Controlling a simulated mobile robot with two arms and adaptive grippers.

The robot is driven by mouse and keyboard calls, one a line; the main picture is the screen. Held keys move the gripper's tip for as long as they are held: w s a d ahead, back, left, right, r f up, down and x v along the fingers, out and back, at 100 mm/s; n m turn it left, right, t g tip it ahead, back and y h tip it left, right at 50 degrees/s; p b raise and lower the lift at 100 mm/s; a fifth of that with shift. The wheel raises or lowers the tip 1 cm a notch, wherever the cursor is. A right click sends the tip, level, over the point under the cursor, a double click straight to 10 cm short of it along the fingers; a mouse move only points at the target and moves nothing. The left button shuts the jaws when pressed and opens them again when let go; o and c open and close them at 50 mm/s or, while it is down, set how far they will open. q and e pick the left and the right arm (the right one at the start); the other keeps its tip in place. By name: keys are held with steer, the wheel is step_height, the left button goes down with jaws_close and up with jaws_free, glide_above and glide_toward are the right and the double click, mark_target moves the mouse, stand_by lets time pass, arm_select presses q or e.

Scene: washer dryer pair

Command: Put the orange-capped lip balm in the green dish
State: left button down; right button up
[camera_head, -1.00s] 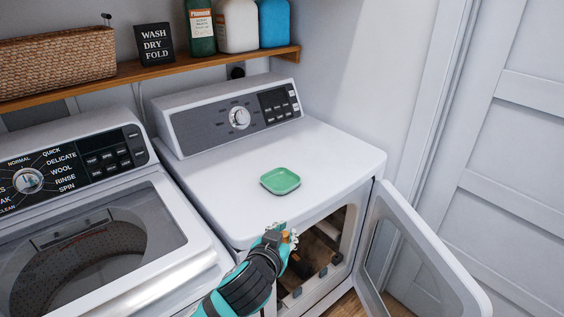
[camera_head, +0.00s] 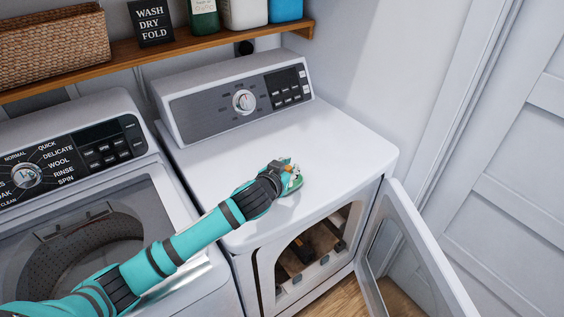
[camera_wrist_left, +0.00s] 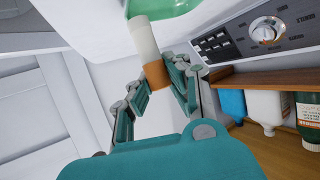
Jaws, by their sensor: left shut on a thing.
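My left gripper (camera_head: 288,172) is shut on the lip balm and holds it above the dryer top, at the green dish. In the left wrist view, the lip balm has a white tube (camera_wrist_left: 144,40) and an orange cap (camera_wrist_left: 157,74), with the cap between the fingers and the white end pointing toward the green dish (camera_wrist_left: 172,8). In the head view, the green dish (camera_head: 296,187) is mostly hidden behind the gripper. I cannot tell whether the balm touches the dish. My right gripper is out of view.
The dish rests on the white dryer (camera_head: 340,150), whose front door (camera_head: 415,250) hangs open. A washer (camera_head: 90,190) stands to the left. A wooden shelf (camera_head: 190,48) behind holds a basket, a sign and bottles. The dryer top around the dish is clear.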

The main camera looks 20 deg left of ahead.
arm_select(q)
steer(key=w+a, duration=0.2)
steer(key=w, duration=0.1)
steer(key=w+a+p, duration=0.1)
steer(key=shift+w+f, duration=0.15)
steer(key=shift+f, duration=0.1)
steer(key=shift+a, duration=0.15)
step_height(320, 180, down, 3)
steer(key=shift+p, duration=0.45)
steer(key=shift+w+f, duration=0.1)
steer(key=shift+f, duration=0.25)
steer(key=c, duration=1.3)
jaws_free()
steer(key=shift+c, duration=0.2)
steer(key=shift+r, duration=0.1)
